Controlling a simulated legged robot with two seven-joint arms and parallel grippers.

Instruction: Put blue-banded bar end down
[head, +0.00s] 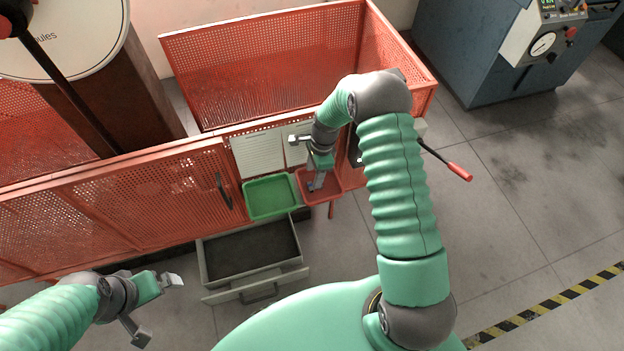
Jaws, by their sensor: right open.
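I cannot make out the blue-banded bar in the head view. My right gripper (304,163) is open, its fingers spread in front of the red mesh guard and above the red tray (333,183). No bar shows between its fingers. One fingertip overlaps the red tray in the picture; I cannot tell whether it touches. My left gripper (157,310) is open and empty at the lower left, over the floor.
A green tray (270,198) sits left of the red tray. Below is an open grey drawer (302,273) with a dark inside. The red mesh guard (120,205) runs behind. A red-handled lever (458,171) sticks out right of my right arm. Floor at right is clear.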

